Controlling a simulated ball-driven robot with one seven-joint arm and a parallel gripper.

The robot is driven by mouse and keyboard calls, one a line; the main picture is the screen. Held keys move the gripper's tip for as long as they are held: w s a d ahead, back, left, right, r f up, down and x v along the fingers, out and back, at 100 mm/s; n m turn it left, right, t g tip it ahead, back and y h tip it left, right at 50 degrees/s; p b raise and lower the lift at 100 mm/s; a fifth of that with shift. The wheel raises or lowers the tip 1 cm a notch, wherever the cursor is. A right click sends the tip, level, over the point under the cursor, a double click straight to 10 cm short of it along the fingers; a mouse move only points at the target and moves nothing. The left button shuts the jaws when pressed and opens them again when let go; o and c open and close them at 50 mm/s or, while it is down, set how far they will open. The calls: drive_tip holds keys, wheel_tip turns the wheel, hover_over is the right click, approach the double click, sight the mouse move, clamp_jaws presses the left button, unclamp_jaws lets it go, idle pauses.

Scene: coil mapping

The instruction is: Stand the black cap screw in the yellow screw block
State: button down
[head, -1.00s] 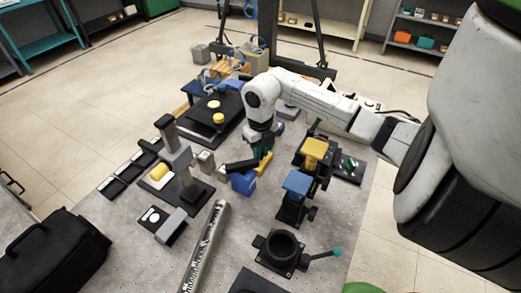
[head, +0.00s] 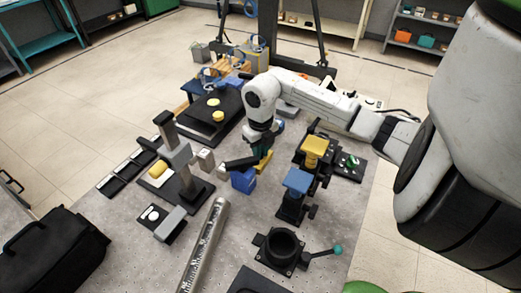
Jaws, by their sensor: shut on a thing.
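My gripper (head: 261,151) points down at the middle of the bench, below the white wrist, small and dark in the head view. Its fingertips are hard to make out. The black cap screw cannot be made out; what sits between the jaws is too small and partly hidden. A yellow piece (head: 264,161), which looks like the yellow screw block, shows right below and beside my gripper, partly covered by it. I cannot tell whether the gripper touches it.
A blue box (head: 243,181) and a black bar (head: 238,164) are close by on the left. Stands with yellow (head: 314,147) and blue (head: 298,181) tops rise on the right. A metal rule (head: 204,245) and a black ring fixture (head: 283,245) lie in front.

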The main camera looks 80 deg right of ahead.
drive_tip(key=c, duration=1)
unclamp_jaws()
drive_tip(key=shift+r, duration=0.1)
wheel_tip(320, 180, up, 10)
drive_tip(key=b, duration=0.1)
drive_tip(key=shift+r, duration=0.25)
